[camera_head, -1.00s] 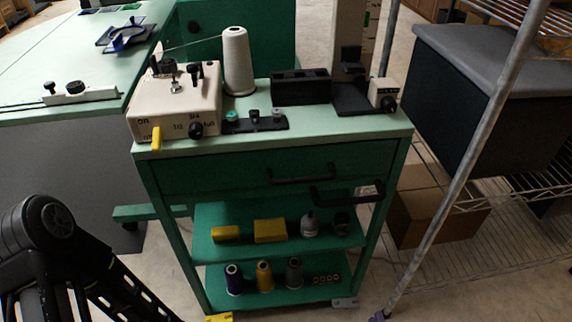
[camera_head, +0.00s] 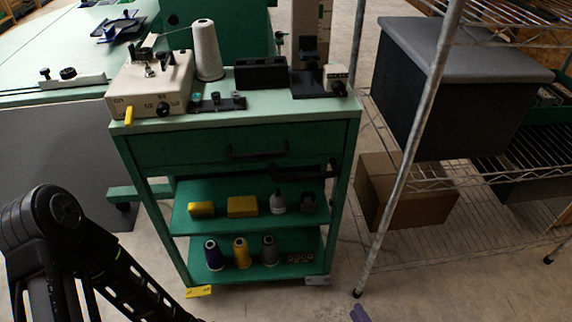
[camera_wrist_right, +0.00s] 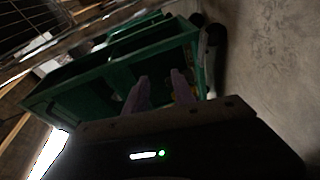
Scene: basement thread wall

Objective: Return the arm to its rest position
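My right gripper (camera_wrist_right: 161,82) shows in the right wrist view as two purple fingers, apart with nothing between them. In the head view only a purple tip of it (camera_head: 360,313) shows at the bottom edge, right of the green cart (camera_head: 128,150), over the floor. My left arm (camera_head: 60,235) is the black jointed one at the lower left of the head view. Its gripper is out of view. In the wrist view green cart-like structure (camera_wrist_right: 70,85) lies beyond the fingers, dark and tilted.
The cart carries a beige machine (camera_head: 150,85), a white thread cone (camera_head: 207,50) and, on its lower shelves, several spools (camera_head: 240,252). A metal wire rack (camera_head: 405,170) with a cardboard box (camera_head: 405,190) stands at right. Floor before the cart is clear.

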